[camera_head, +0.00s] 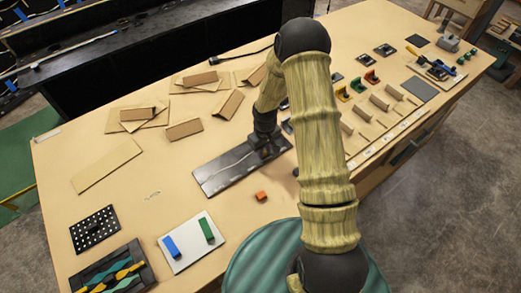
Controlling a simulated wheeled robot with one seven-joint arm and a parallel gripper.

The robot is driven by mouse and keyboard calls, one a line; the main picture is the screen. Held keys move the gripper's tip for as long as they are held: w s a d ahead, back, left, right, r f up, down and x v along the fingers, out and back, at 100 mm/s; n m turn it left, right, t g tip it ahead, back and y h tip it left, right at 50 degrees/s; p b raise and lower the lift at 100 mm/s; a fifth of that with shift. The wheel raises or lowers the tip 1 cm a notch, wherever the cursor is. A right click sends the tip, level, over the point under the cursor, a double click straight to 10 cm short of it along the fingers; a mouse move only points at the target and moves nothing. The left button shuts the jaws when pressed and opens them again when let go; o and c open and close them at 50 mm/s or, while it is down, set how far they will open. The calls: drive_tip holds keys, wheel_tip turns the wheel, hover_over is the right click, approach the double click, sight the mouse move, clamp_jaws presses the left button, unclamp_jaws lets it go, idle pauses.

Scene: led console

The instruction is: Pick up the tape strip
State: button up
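My gripper (264,150) is small and dark in this view, low at the right end of a dark grey flat plate (217,177) on the wooden table. Its fingers are too dark and small to show whether they are open or shut, or whether they touch anything. A thin, pale, wavy line runs along the plate toward my gripper; I cannot tell whether it is the tape strip or a reflection. No other thing stands out clearly as the tape strip. My arm hides the table just right of the gripper.
A small orange block (261,196) lies near the plate. A white board (190,241) holds a blue block (171,246) and a green block (206,229). Cardboard pieces (185,129) lie behind. A black perforated plate (95,230) is at left. The table's front middle is fairly clear.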

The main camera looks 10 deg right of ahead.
clamp_jaws()
drive_tip(key=shift+r, duration=0.1)
wheel_tip(320, 180, up, 10)
drive_tip(key=b, duration=0.3)
idle(0.7)
wheel_tip(320, 180, up, 4)
drive_tip(key=p, duration=0.3)
idle(0.6)
